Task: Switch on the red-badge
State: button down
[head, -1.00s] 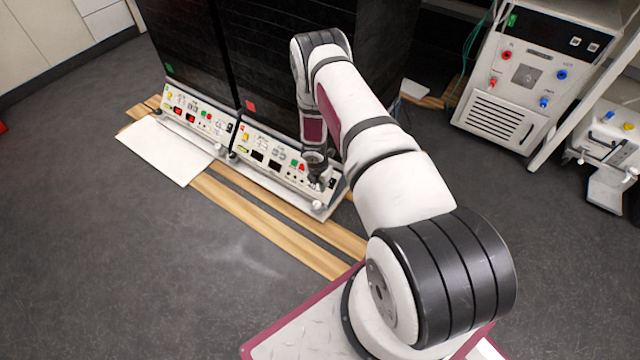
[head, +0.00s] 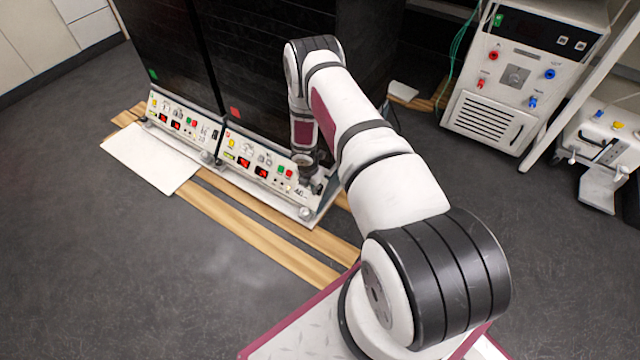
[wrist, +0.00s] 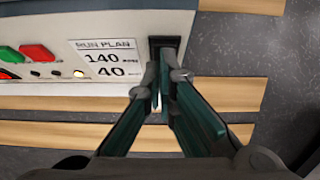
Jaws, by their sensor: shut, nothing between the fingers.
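The red-badge shaker is the right of two dark cabinets; its red badge (head: 235,113) sits above its white control panel (head: 258,160). Its two displays (head: 243,162) glow red. In the wrist view, the panel's right end carries a "RUN PLAN" label (wrist: 108,58) reading 140 and 40, and a dark switch recess (wrist: 166,42) to the right of it. My gripper (wrist: 166,66) is shut and empty, its fingertips at the lower edge of that recess. Whether they touch the switch I cannot tell. In the head view, my gripper (head: 318,186) is at the panel's right end, partly hidden.
The green-badge shaker (head: 153,75) stands to the left, its displays lit. A white power unit (head: 487,118) stands right.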

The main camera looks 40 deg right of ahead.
jog(key=shift+d, duration=0.1)
jog(key=shift+p+v, duration=0.45)
jog(key=shift+v, duration=0.35)
